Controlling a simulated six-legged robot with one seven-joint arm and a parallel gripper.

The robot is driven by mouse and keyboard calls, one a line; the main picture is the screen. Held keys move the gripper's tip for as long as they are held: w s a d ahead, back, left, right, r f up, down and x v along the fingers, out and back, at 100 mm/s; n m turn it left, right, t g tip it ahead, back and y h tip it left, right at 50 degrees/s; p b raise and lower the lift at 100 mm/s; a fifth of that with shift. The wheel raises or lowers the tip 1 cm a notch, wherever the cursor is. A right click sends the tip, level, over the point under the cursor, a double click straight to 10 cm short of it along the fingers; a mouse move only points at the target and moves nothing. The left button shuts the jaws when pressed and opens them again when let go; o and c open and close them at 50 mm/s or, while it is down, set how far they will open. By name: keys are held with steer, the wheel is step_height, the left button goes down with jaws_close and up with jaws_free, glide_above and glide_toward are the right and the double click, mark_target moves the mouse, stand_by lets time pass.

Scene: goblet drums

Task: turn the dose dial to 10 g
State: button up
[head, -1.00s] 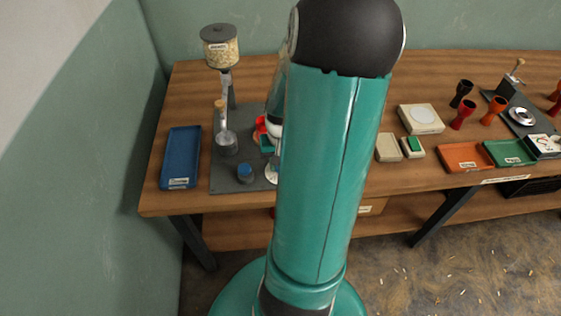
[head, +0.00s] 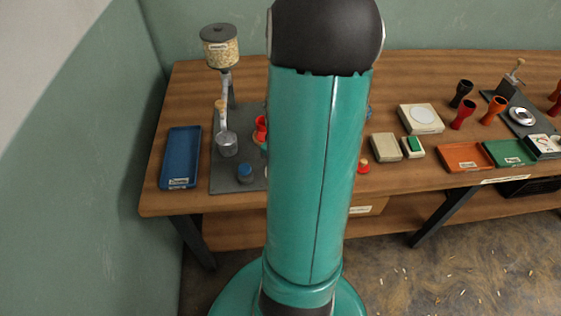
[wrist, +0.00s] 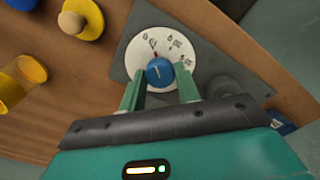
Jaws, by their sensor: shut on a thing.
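The dose dial (wrist: 134,57) shows in the wrist view as a white disc with small dark markings, too small to read surely. Its round blue knob (wrist: 159,72) bears a pale line, and a red mark shows on the disc just above the knob. My gripper (wrist: 160,84) has one green finger on each side of the knob and is shut on it. In the head view my arm hides the gripper and the dial.
In the wrist view, a yellow piece with a wooden knob (wrist: 76,21) and a yellow cup (wrist: 12,92) stand at left. In the head view, a grain hopper (head: 220,47), a metal cup (head: 228,145) and a blue tray (head: 181,157) are left of my arm.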

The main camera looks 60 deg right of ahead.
stand_by(0.4)
steer(key=o, duration=1)
step_height(320, 180, up, 14)
steer(key=shift+f, duration=0.1)
stand_by(0.4)
